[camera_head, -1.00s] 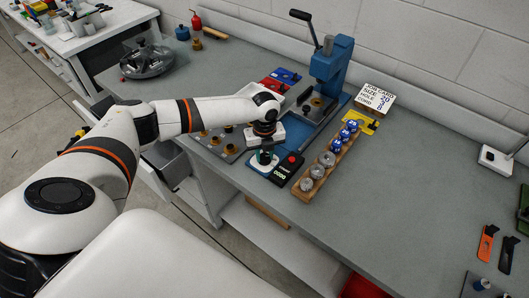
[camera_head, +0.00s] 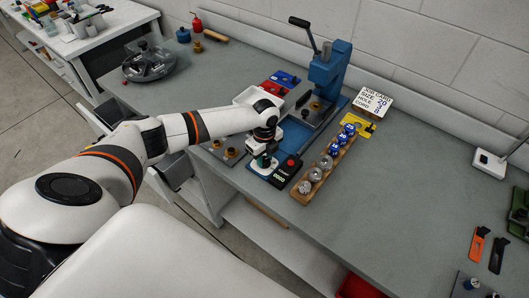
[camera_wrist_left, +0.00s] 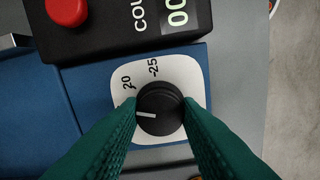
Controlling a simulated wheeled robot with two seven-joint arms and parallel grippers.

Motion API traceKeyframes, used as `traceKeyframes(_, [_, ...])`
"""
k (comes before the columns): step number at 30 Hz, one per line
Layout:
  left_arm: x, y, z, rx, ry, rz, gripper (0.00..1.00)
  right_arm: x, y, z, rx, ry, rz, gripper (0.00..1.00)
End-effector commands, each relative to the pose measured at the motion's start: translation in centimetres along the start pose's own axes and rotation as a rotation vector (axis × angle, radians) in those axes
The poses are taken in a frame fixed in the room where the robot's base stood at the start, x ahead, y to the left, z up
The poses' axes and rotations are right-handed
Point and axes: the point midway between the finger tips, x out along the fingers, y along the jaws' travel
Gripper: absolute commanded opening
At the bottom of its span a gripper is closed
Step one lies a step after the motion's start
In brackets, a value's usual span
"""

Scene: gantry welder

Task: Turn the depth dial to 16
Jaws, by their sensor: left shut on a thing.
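The depth dial (camera_wrist_left: 160,108) is a round black knob with a white pointer line, on a white scale plate (camera_wrist_left: 187,71) set in a blue base. My left gripper (camera_wrist_left: 160,115) has one green finger on each side of the knob and is shut on it. The pointer faces left in the left wrist view, below the printed 20. The marks 20 and 25 are readable; lower marks are hidden by the left finger. In the head view the left gripper (camera_head: 263,162) is at the dial station and covers the knob. My right gripper is not in view.
A black counter box (camera_head: 286,172) with a red button stands right beside the dial. A wooden rack (camera_head: 324,170) of several round pieces is to its right. A blue lever press (camera_head: 328,75) and a job card (camera_head: 373,101) stand behind. The right of the bench is mostly clear.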

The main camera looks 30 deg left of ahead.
Motion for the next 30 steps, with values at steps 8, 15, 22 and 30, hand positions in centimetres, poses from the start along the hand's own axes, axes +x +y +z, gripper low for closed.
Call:
traceKeyframes(8, [-0.2, 0.0, -0.1, -0.194, 0.0, 0.0, 0.08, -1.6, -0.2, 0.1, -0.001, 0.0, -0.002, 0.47])
traceKeyframes(15, [-0.1, 0.0, -0.1, -0.293, 0.001, 0.001, 0.08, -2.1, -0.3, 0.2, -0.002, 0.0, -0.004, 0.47])
traceKeyframes(22, [-0.1, 0.0, -0.1, -0.326, 0.003, 0.002, 0.08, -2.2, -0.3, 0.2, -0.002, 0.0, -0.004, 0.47])
traceKeyframes(30, [-0.1, 0.1, -0.2, -0.328, 0.004, 0.002, 0.08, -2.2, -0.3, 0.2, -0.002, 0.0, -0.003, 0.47])
